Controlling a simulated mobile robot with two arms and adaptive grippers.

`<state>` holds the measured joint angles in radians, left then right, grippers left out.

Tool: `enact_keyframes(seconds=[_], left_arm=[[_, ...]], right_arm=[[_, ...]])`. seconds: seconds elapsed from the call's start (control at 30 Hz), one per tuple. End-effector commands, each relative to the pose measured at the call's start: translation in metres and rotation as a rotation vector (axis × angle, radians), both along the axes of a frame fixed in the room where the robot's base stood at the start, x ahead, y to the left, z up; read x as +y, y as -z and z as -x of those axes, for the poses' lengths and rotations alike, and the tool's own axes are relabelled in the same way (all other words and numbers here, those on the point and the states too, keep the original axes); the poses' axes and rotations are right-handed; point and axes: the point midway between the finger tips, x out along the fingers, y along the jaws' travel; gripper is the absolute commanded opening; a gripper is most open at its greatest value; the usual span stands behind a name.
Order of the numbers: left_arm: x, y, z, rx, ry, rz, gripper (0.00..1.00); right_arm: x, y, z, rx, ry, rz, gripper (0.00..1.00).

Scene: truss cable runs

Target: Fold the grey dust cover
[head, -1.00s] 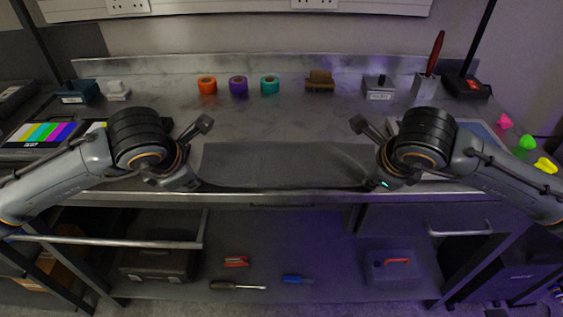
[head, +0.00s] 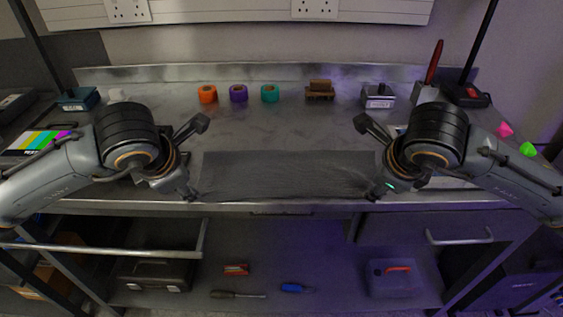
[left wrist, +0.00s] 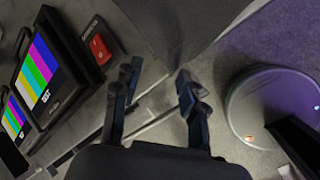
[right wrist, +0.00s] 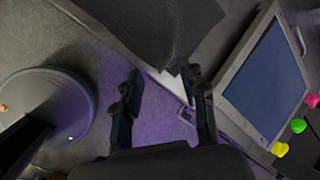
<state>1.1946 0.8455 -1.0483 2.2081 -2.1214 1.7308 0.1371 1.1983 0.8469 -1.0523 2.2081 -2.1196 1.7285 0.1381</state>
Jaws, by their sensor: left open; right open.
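The grey dust cover (head: 285,173) lies as a wide, low strip along the front of the metal bench, with faint creases near its right end. My left gripper (head: 192,160) is open at its left end, and my right gripper (head: 371,158) is open at its right end. In the left wrist view, the cover (left wrist: 185,22) lies just beyond the open, empty fingers (left wrist: 158,82). In the right wrist view, the cover (right wrist: 150,28) also lies beyond the open, empty fingers (right wrist: 163,80). Whether any fingertip touches the cloth I cannot tell.
Orange (head: 207,94), purple (head: 238,93) and teal (head: 269,93) tape rolls stand behind the cover, with a brown block (head: 320,91) to their right. A colour-bar screen (left wrist: 38,70) lies left, a blue-topped tray (right wrist: 265,90) right. The bench between cover and rolls is clear.

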Motion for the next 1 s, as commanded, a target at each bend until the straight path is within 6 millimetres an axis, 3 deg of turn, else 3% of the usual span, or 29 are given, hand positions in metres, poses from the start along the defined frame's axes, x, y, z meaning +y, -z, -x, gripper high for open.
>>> enact_keyframes(seconds=[0.43,0.77,1.0], left_arm=[[-0.001,-0.056,0.043,-0.003,0.002,0.001,0.41],[0.000,-0.063,0.049,0.001,0.001,0.000,0.41],[0.000,-0.064,0.049,0.001,0.001,0.000,0.00]], right_arm=[[0.001,-0.056,0.043,-0.004,-0.002,-0.002,0.41],[0.000,-0.063,0.050,0.001,-0.001,0.000,0.41],[0.000,-0.064,0.049,0.001,0.000,0.000,0.00]])
